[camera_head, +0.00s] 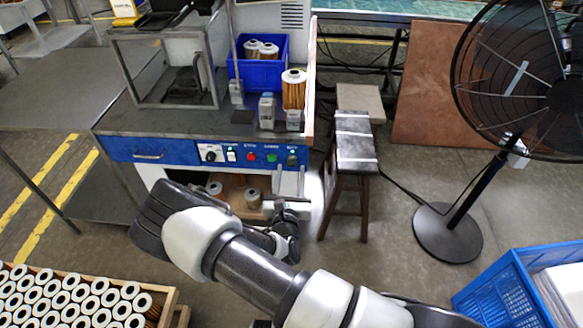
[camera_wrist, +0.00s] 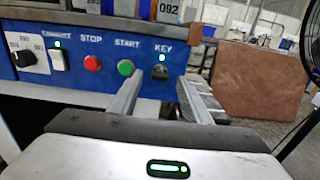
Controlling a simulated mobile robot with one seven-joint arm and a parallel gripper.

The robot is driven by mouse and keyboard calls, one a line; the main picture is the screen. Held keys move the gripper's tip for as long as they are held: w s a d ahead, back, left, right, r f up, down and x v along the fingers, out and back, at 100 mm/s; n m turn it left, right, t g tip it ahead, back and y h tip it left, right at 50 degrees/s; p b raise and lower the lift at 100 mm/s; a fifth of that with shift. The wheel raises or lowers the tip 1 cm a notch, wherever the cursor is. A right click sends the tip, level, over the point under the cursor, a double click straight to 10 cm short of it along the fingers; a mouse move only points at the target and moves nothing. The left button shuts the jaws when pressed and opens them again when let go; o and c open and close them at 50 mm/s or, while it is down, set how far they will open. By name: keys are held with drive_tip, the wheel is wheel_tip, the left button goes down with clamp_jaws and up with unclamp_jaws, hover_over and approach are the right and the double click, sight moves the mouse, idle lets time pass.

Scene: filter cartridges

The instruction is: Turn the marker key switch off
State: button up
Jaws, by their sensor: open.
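The key switch (camera_wrist: 160,71) is a dark knob under the label KEY at the right end of the blue control panel. A small green light glows just above it. In the head view the key switch (camera_head: 292,159) is at the panel's right end. My gripper (camera_wrist: 161,80) is open, with one finger on each side of the switch in the wrist view and nothing between them. In the head view my gripper (camera_head: 290,172) points up toward the panel from below. I cannot tell whether the fingertips touch the panel or how the key is turned.
Left of the key are a green start button (camera_wrist: 126,68), a red stop button (camera_wrist: 92,63), a white switch (camera_wrist: 57,60) and a black dial (camera_wrist: 28,58). A stool (camera_head: 352,150) stands right of the machine. A fan (camera_head: 448,232) stands farther right.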

sight(292, 166)
drive_tip(key=shift+w+d, duration=0.1)
drive_tip(key=shift+w, duration=1.65)
drive_tip(key=c, duration=1)
drive_tip(key=shift+c, duration=0.2)
